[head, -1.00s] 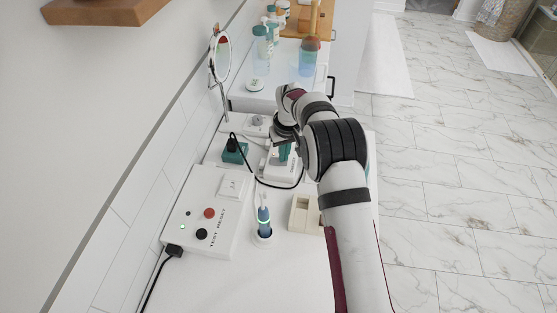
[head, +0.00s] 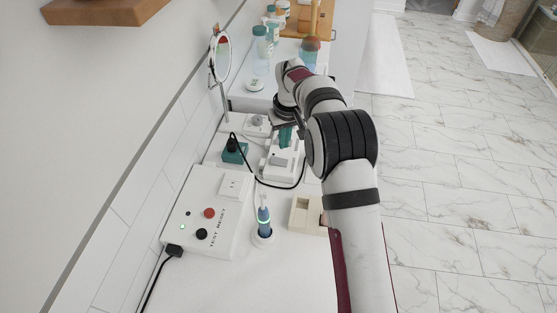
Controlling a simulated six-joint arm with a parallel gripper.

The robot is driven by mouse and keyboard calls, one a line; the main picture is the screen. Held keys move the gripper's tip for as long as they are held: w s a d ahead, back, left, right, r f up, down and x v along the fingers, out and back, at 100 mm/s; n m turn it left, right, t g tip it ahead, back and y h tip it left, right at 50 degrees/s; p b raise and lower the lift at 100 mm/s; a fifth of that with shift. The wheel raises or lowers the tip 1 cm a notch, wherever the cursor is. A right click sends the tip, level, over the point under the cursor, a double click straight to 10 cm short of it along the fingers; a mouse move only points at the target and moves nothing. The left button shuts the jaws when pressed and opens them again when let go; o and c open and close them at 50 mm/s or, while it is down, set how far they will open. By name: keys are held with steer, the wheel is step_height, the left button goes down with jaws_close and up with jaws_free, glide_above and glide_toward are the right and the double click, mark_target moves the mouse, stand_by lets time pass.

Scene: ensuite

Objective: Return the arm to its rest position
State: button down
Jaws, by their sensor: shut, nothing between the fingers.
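My arm reaches in from the lower right, over the right side of the white counter (head: 290,275), and bends left at its far end. My gripper (head: 298,124) is small and dark here, hanging just above a white box-shaped device (head: 284,160) with a teal plug-like piece (head: 285,138) on it. The gripper is shut with nothing seen in it. The fingertips are partly hidden by the wrist, and I cannot tell whether they touch the device.
A white TEST/RESET box (head: 205,213), an electric toothbrush (head: 264,222) on its stand and a beige holder (head: 304,214) stand nearer. A black cable runs from a teal block (head: 235,152). A round mirror (head: 221,58) and bottles (head: 262,45) stand farther back.

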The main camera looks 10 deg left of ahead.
steer(key=shift+r, duration=0.45)
steer(key=s+d+r+m, duration=0.5)
steer(key=s+d+r, duration=0.6)
steer(key=s+r, duration=0.3)
steer(key=s+d+f+m, duration=0.1)
steer(key=s+m, duration=0.1)
steer(key=s, duration=0.6)
steer(key=s+d+f+m+g, duration=0.1)
steer(key=s+d+m, duration=0.1)
steer(key=s, duration=0.7)
steer(key=s+d+f+m+y, duration=0.1)
steer(key=s+m, duration=0.1)
steer(key=s, duration=0.6)
steer(key=shift+s+d+f+m+g, duration=0.25)
steer(key=shift+s+d+m+g, duration=0.05)
steer(key=shift+d+g, duration=0.1)
